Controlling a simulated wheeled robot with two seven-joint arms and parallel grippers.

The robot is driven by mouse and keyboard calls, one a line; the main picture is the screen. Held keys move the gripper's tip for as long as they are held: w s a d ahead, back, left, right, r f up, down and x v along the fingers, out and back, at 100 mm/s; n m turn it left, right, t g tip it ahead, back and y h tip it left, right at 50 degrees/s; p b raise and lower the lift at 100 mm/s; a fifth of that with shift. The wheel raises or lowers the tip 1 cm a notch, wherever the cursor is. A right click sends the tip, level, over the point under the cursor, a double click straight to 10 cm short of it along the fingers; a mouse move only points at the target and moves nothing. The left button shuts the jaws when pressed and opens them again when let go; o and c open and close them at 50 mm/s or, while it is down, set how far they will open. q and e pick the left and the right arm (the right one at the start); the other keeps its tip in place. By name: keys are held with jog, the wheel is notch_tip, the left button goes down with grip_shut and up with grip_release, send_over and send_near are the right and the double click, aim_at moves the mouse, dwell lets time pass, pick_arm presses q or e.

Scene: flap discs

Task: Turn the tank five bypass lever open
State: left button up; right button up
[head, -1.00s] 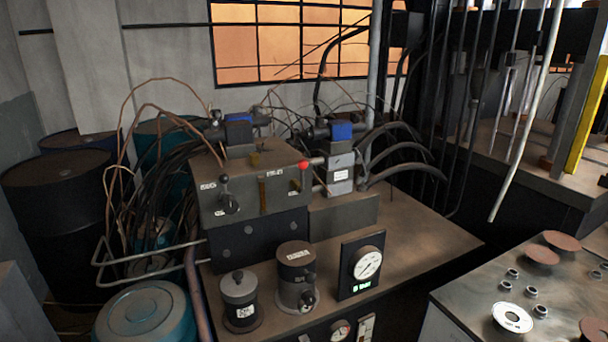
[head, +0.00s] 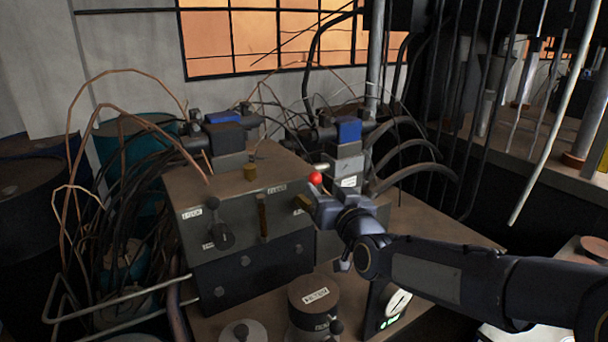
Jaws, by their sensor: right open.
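A dark metal control box (head: 285,235) stands on the bench, with small white labels too blurred to read surely. A black-knobbed lever (head: 222,236) sits at the left of its front face, and a brass handle (head: 262,217) hangs upright near the middle. A red ball knob (head: 315,178) on a light rod shows at the box's right end. I cannot tell by label which lever is the tank five bypass. My right gripper (head: 316,205) is open just below the red knob, beside the box's right corner; contact is unclear. My left gripper is not in view.
Two canisters, a grey one (head: 240,331) and a darker one (head: 312,302), stand in front of the box. Cables and hoses crowd the left and back. Some bare bench (head: 440,225) shows at right.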

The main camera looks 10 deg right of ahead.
aim_at(318, 182)
jog(key=w, duration=0.4)
jog(key=w+a+p, duration=0.1)
jog(key=w, duration=0.1)
jog(key=shift+w+a, duration=0.1)
jog(key=shift+w, duration=0.3)
jog(key=shift+c, duration=0.5)
grip_shut()
